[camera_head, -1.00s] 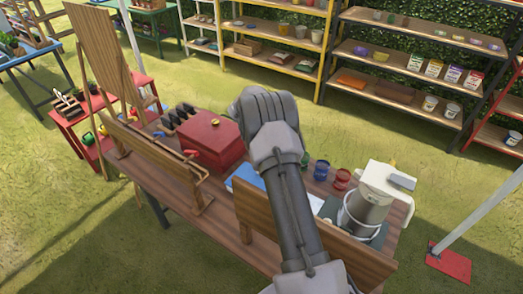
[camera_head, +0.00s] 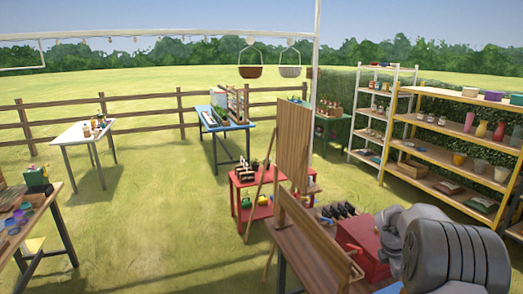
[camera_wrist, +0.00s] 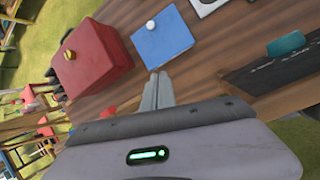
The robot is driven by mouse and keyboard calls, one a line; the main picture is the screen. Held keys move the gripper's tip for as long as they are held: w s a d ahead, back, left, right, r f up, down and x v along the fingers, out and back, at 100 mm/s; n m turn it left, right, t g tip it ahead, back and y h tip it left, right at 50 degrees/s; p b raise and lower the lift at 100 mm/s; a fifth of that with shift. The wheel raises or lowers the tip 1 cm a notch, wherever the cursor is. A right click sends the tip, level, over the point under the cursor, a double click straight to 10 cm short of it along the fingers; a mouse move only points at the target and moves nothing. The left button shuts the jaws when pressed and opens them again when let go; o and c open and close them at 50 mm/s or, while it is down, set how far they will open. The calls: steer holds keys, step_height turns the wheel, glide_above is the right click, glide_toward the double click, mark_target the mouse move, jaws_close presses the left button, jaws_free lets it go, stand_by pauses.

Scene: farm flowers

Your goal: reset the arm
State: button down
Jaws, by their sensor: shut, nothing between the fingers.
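My arm (camera_head: 455,262) shows at the lower right of the head view, folded over the wooden workbench. In the wrist view my gripper (camera_wrist: 158,78) has its two grey fingers together, with nothing between them. It points at the wooden bench top (camera_wrist: 127,98), and I cannot tell how high above it. A blue flat item (camera_wrist: 162,40) with a round white knob lies just beyond the fingertips. A red box (camera_wrist: 95,58) stands to their left, and it also shows in the head view (camera_head: 360,240). The gripper itself is hidden in the head view.
A tall wooden board (camera_head: 292,140) stands at the bench's far end, near a red stand (camera_head: 247,192). A yellow shelf (camera_head: 455,95) stands at the right. A white table (camera_head: 82,133) and a blue table (camera_head: 228,122) stand further off. Open grass lies between.

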steer(key=s+a+r+m+t+y+b, duration=0.1)
steer(key=s+a+r+m+b, duration=0.35)
steer(key=s+a, duration=0.3)
steer(key=s+a+r+m+t+y+b, duration=0.1)
steer(key=s+a+r+m+b, duration=0.2)
steer(key=s+a+r+m, duration=0.45)
steer(key=s+a+f+m+y+b, duration=0.1)
steer(key=s+a+f+m+b, duration=0.1)
steer(key=s+a, duration=0.3)
steer(key=s+a+f+m+y+b, duration=0.1)
steer(key=s+a+f+m, duration=0.3)
steer(key=s, duration=0.4)
steer(key=s+a+f+m+t+y+b, duration=0.1)
steer(key=s+a+f+m+y+b, duration=0.1)
steer(key=s+a, duration=0.4)
steer(key=shift+s+a+f+m+b, duration=0.3)
steer(key=shift+s+f+m+b, duration=0.25)
steer(key=shift+m+b, duration=0.5)
